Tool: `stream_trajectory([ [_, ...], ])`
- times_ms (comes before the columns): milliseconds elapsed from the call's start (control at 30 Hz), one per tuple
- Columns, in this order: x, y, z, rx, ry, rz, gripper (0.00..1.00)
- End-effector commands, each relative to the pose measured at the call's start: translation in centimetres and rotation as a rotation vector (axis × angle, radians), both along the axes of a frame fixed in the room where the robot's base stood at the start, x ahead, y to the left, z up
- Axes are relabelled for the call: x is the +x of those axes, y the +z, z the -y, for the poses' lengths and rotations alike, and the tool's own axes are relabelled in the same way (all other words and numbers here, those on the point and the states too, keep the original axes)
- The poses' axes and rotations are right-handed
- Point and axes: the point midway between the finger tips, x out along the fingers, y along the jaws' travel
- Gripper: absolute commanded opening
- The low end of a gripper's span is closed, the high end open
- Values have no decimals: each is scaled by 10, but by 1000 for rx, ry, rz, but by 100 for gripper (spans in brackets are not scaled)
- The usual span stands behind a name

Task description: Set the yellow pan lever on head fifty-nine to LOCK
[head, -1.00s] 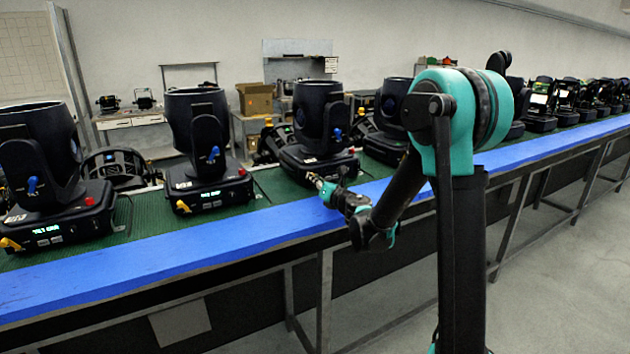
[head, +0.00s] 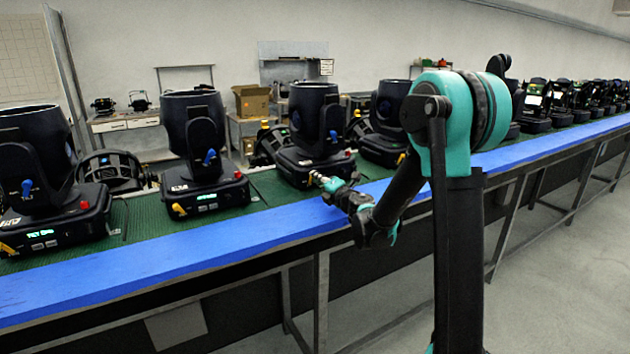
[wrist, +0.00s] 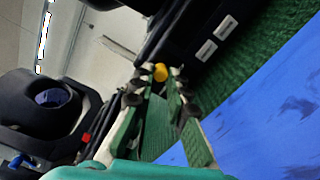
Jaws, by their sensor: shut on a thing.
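The yellow pan lever (wrist: 160,72) shows at the base of a black moving head in the wrist view. My gripper (wrist: 158,84) has its fingers on either side of the lever and is shut on it. In the head view my gripper (head: 314,178) reaches the front lower edge of a black moving head (head: 314,125), which stands upright on the green belt. It hides the lever there. That head's blue lever (head: 333,136) shows on its yoke. I cannot read its number or the lever's marks.
Neighbouring moving heads stand left (head: 194,135) and right (head: 385,125) on the green belt (head: 265,192). A blue rail (head: 215,243) runs along the front edge. A cardboard box (head: 251,100) stands on a bench behind. The floor in front is clear.

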Motion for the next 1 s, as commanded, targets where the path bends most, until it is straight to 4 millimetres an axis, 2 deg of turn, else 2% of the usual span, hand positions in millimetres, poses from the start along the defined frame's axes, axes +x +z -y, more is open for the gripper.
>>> stream_trajectory([
  [400, 4, -2, 6, 192, -1, -130, 0],
  [1000, 5, -3, 8, 233, -1, -158, 0],
])
